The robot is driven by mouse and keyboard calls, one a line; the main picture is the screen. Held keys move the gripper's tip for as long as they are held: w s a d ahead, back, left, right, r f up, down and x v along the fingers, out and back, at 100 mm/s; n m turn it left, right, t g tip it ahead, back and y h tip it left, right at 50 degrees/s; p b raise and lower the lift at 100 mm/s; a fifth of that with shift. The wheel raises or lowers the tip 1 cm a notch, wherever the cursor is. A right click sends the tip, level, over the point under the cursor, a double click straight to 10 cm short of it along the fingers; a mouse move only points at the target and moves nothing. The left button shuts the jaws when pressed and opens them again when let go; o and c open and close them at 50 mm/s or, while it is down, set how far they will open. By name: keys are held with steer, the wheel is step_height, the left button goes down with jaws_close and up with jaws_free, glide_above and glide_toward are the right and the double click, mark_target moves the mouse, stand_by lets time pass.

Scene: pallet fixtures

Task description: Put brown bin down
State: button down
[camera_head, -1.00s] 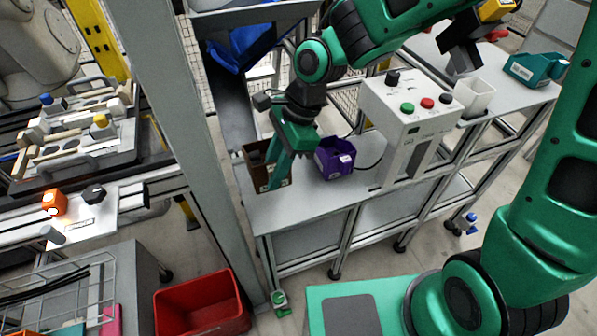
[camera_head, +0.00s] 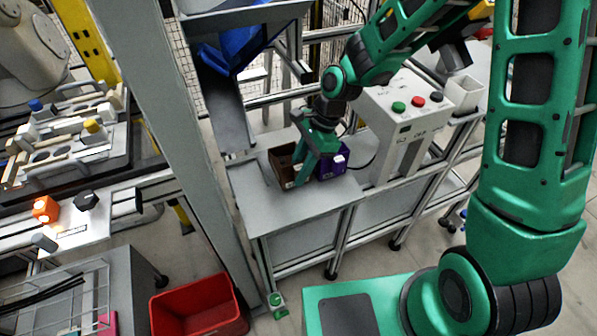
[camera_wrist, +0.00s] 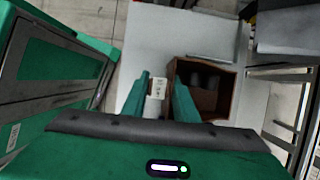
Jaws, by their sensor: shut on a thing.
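The brown bin (camera_head: 286,160) is at the grey table, close beside the purple bin (camera_head: 331,163), with its open top up. My gripper (camera_head: 303,180) is shut on the near wall of the brown bin. In the wrist view the bin (camera_wrist: 209,88) is beyond the fingers (camera_wrist: 160,98), and a white label shows between them. Whether the bin's base touches the table cannot be told. The purple bin is partly hidden behind my gripper in the head view.
The grey table (camera_head: 262,205) is bare to the left and front of the bins. A control box (camera_head: 396,125) with buttons stands to the right. A grey upright post (camera_head: 190,130) is at the left, and a red crate (camera_head: 198,308) is on the floor.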

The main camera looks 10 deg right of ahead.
steer(key=shift+f, duration=0.7)
steer(key=c, duration=1.4)
jaws_free()
steer(key=shift+f, duration=0.1)
steer(key=v, duration=1.2)
